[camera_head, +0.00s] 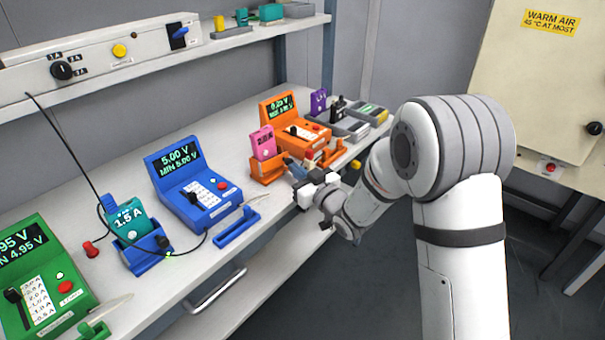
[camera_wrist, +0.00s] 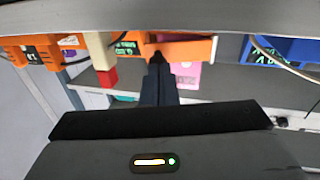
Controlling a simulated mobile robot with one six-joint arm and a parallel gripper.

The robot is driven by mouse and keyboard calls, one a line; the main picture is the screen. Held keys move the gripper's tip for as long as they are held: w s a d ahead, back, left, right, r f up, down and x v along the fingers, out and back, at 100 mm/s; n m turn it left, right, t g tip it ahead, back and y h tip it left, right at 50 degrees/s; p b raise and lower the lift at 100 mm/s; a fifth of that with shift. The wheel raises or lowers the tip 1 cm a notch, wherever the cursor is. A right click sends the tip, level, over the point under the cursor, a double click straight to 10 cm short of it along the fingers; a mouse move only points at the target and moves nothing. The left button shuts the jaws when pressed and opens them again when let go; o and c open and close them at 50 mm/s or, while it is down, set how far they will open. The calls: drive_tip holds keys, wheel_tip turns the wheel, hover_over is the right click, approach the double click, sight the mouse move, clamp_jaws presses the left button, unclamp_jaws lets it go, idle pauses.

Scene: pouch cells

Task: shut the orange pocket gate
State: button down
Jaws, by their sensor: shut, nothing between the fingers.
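The orange pocket (camera_head: 267,175) stands near the table's front edge, with a pink pouch cell (camera_head: 263,143) upright in it. In the wrist view the orange pocket (camera_wrist: 190,48) and the pink cell (camera_wrist: 186,76) lie just beyond my fingertips. My gripper (camera_head: 292,166) is shut and empty, just right of the pocket in the head view. In the wrist view its dark fingertips (camera_wrist: 157,62) are at the pocket's left end; I cannot tell whether they touch it. The gate is partly hidden, and its angle is not clear.
The orange tester (camera_head: 300,130) stands behind. A blue tester (camera_head: 190,185), a blue pocket with a teal cell (camera_head: 128,218) and a green tester (camera_head: 45,280) stand to the left. Grey trays (camera_head: 350,122) are at the right. A black cable crosses the left side.

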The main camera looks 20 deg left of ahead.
drive_tip(key=shift+w+a+f+b, duration=0.15)
drive_tip(key=shift+w+b, duration=0.2)
drive_tip(key=shift+b, duration=0.25)
drive_tip(key=shift+w+a+f+b, duration=0.1)
drive_tip(key=shift+w+b, duration=0.25)
drive_tip(key=shift+b, duration=0.2)
drive_tip(key=shift+w+a+b, duration=0.15)
drive_tip(key=shift+w+b, duration=0.3)
drive_tip(key=shift+r, duration=0.2)
